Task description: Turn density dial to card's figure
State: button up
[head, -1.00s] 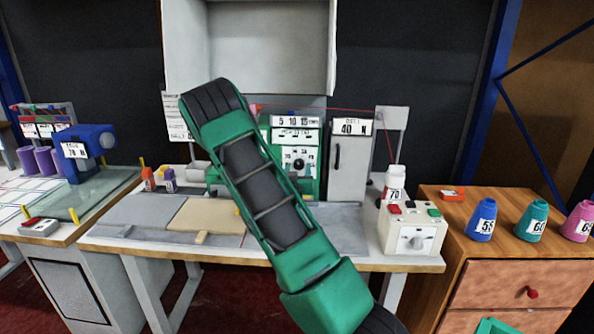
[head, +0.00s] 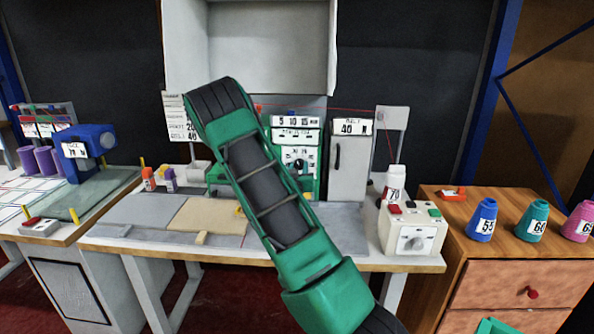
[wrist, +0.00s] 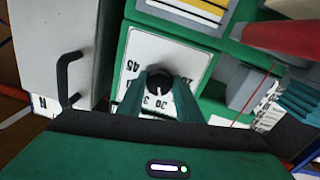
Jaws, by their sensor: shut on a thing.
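The density dial is a black knob (wrist: 158,80) on a white scale plate (wrist: 135,50) on the green machine (wrist: 232,52). The wrist view shows the scale turned over. The knob's white mark points toward the lower figures, near what looks like 30; 45 is at the left. My gripper (wrist: 160,94) has its teal fingers on both sides of the knob, shut on it. In the head view the dial (head: 299,165) shows beside my arm, and my gripper is hidden. A white card (head: 178,117) with printed figures hangs behind my arm; it is partly covered and too small to read surely.
A grey cabinet with a handle (head: 349,165) stands right of the machine. A control box (head: 411,230) and a white bottle (head: 395,184) sit at the bench's right end. A red thread (head: 340,109) runs above. Thread cones (head: 482,220) stand on the wooden drawers.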

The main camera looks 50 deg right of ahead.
jog(key=n, duration=0.4)
jog(key=shift+a, duration=0.2)
jog(key=shift+n+t, duration=0.3)
jog(key=shift+n, duration=1.5)
jog(key=shift+w+a+f, duration=0.1)
jog(key=o, duration=1)
jog(key=shift+o, duration=0.2)
jog(key=shift+s, duration=0.2)
jog(key=v, duration=1)
jog(key=shift+a, duration=0.25)
